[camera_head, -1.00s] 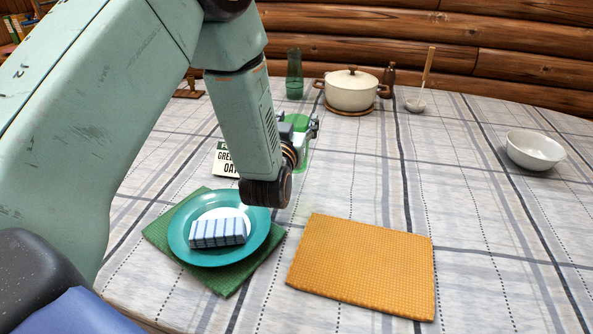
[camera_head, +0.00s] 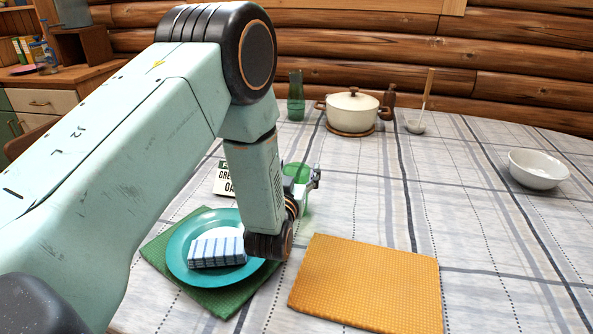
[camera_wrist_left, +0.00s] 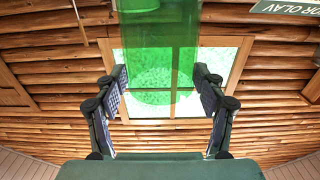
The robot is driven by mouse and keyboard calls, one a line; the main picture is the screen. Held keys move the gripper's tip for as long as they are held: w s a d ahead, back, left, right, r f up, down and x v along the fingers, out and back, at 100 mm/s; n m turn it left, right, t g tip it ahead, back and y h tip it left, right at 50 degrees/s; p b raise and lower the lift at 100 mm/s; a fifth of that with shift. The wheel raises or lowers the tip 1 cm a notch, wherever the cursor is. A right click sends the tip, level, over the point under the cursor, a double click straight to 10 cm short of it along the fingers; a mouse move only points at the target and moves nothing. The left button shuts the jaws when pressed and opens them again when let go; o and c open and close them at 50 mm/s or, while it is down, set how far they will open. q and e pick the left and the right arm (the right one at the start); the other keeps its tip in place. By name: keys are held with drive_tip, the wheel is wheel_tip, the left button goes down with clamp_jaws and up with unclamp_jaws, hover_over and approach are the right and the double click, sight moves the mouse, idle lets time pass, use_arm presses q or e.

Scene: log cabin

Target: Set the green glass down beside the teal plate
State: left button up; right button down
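The green glass (camera_head: 303,200) is see-through and sits right of and behind the teal plate (camera_head: 179,250) in the head view. My left gripper (camera_head: 312,183) has its fingers on both sides of it, and part of the glass is hidden by my wrist. In the left wrist view the green glass (camera_wrist_left: 158,45) fills the space between the fingertips of my left gripper (camera_wrist_left: 160,78). I cannot tell whether its base touches the table. The plate carries a striped folded napkin (camera_head: 216,251) and lies on a green mat (camera_head: 215,302). My right gripper is out of view.
An orange mat (camera_head: 368,283) lies at the front. A card (camera_head: 226,181) stands behind the plate. A tall green vessel (camera_head: 296,98), a lidded pot (camera_head: 352,110), a ladle (camera_head: 417,122) and a white bowl (camera_head: 538,168) stand farther back. Cloth right of the glass is clear.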

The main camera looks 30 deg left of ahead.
use_arm(q)
drive_tip(key=shift+o, duration=0.7)
drive_tip(key=shift+d, duration=0.1)
drive_tip(key=shift+f, duration=0.1)
drive_tip(key=p+v, duration=0.1)
drive_tip(key=v, duration=1.1)
drive_tip(key=shift+w, duration=0.1)
drive_tip(key=b+x, duration=0.1)
drive_tip(key=x, duration=1)
drive_tip(key=shift+w, duration=0.1)
drive_tip(key=r, duration=0.2)
drive_tip(key=r+p, duration=0.1)
drive_tip(key=r, duration=0.1)
drive_tip(key=shift+w+a+r, duration=0.1)
drive_tip(key=shift+w+a, duration=0.1)
drive_tip(key=shift+w, duration=0.15)
drive_tip(key=shift+s+r, duration=0.1)
drive_tip(key=shift+r, duration=0.25)
